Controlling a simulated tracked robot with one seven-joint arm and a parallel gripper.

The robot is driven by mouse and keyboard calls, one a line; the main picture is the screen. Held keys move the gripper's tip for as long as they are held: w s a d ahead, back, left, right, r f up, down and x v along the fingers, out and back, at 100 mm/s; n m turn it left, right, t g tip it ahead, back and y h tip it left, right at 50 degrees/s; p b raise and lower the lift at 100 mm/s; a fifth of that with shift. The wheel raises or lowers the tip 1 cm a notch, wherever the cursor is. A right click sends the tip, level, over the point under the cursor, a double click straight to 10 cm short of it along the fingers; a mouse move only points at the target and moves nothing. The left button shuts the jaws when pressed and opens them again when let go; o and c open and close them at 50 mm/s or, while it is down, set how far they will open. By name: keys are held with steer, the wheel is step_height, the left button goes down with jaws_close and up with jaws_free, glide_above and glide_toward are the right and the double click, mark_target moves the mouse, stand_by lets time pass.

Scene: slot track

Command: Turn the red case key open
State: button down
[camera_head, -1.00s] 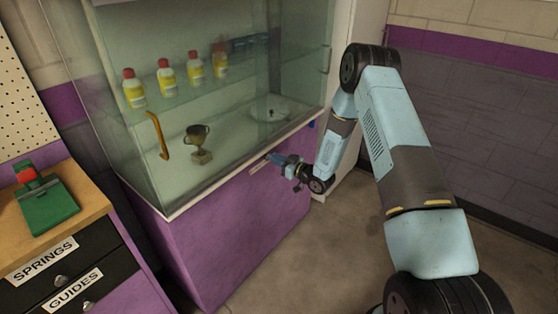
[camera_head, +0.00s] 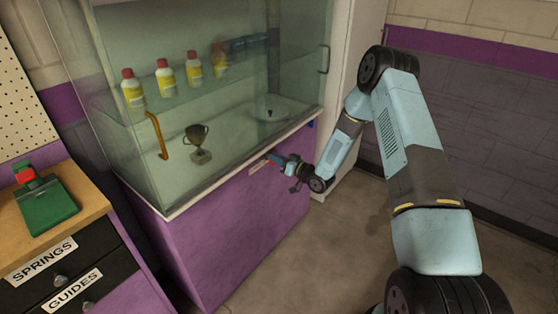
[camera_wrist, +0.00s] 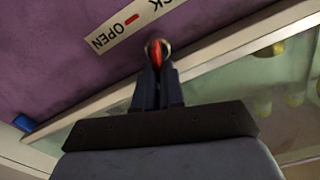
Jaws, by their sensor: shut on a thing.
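The glass display case (camera_head: 225,170) stands on a purple base with a trophy (camera_head: 198,143) inside. My gripper (camera_head: 274,158) is at the front of the purple base, just below the glass. In the wrist view, my gripper (camera_wrist: 157,75) is shut on the red key (camera_wrist: 156,54), which sits in a round metal lock. The fingers hide part of the key. A white label (camera_wrist: 125,25) beside the lock reads OPEN with a red mark, with part of another word ending in CK behind the lock.
Several bottles (camera_head: 165,77) stand on a shelf inside. A bench with drawers (camera_head: 70,270) and a green device (camera_head: 46,205) is at left. The floor in front is clear.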

steer(key=shift+w+d+f+m, duration=0.15)
steer(key=shift+f+m, duration=0.1)
steer(key=shift+m, duration=2.1)
steer(key=shift+w+d+f+m, duration=0.1)
steer(key=shift+w+f+m, duration=0.1)
steer(key=shift+m, duration=2.1)
steer(key=shift+w+d+f+m, duration=0.15)
steer(key=shift+f+m, duration=0.1)
steer(key=shift+m, duration=2.1)
steer(key=shift+f, duration=0.1)
steer(key=c, duration=1.2)
jaws_free()
steer(key=shift+a, duration=0.1)
steer(key=shift+c, duration=0.2)
steer(key=shift+s, duration=0.1)
steer(key=v, duration=1.3)
steer(key=shift+s+d, duration=0.2)
steer(key=shift+d, duration=0.1)
